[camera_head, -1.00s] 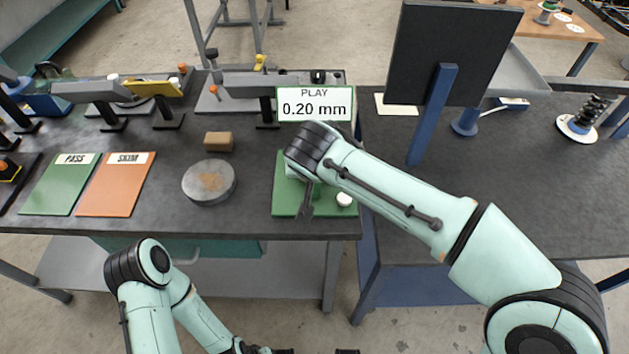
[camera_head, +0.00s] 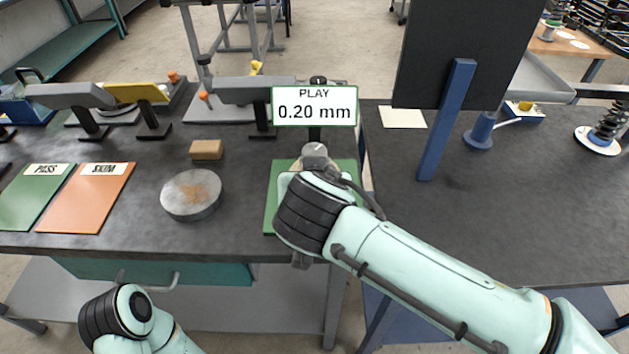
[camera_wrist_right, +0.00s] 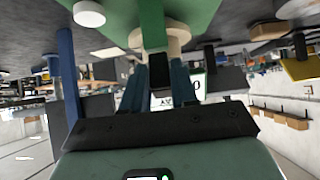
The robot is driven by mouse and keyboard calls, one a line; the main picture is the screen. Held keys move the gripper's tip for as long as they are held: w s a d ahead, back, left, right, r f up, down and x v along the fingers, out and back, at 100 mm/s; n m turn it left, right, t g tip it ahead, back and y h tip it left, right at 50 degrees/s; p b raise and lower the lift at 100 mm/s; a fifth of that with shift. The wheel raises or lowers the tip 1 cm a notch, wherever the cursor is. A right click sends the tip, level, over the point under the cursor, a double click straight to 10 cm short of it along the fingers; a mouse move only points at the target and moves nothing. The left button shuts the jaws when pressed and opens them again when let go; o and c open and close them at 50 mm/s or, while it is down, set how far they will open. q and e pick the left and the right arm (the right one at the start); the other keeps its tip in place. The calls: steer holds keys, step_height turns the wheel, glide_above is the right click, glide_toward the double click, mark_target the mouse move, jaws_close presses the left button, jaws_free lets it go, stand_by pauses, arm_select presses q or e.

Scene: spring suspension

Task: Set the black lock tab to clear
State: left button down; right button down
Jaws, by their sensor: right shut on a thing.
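My right gripper (camera_wrist_right: 159,70) is in the right wrist view, its two dark fingers close on either side of a small black piece that looks like the black lock tab (camera_wrist_right: 160,76). Just beyond the fingertips is a beige round part (camera_wrist_right: 160,38) at the green mat (camera_wrist_right: 205,10). In the head view my right wrist covers most of the green mat (camera_head: 275,211), and the fingers and the tab are hidden. The tab's setting cannot be read. Only part of my left arm shows, at the lower left, and its gripper is out of view.
A grey round disc (camera_head: 190,194), a small brown block (camera_head: 206,149) and the orange SKIM mat (camera_head: 88,205) lie to the left. A dark panel (camera_head: 462,45) on a blue post (camera_head: 447,120) stands to the right.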

steer(key=shift+r, duration=0.15)
steer(key=c, duration=1)
jaws_free()
steer(key=shift+o, duration=0.2)
arm_select(q)
steer(key=shift+g+h, duration=0.3)
steer(key=shift+g, duration=0.4)
steer(key=s+r, duration=0.1)
steer(key=s+d+r+p, duration=0.1)
steer(key=s+d+p, duration=0.1)
steer(key=s, duration=0.1)
steer(key=shift+r, duration=0.4)
arm_select(e)
steer(key=v, duration=1.3)
steer(key=shift+s, duration=0.2)
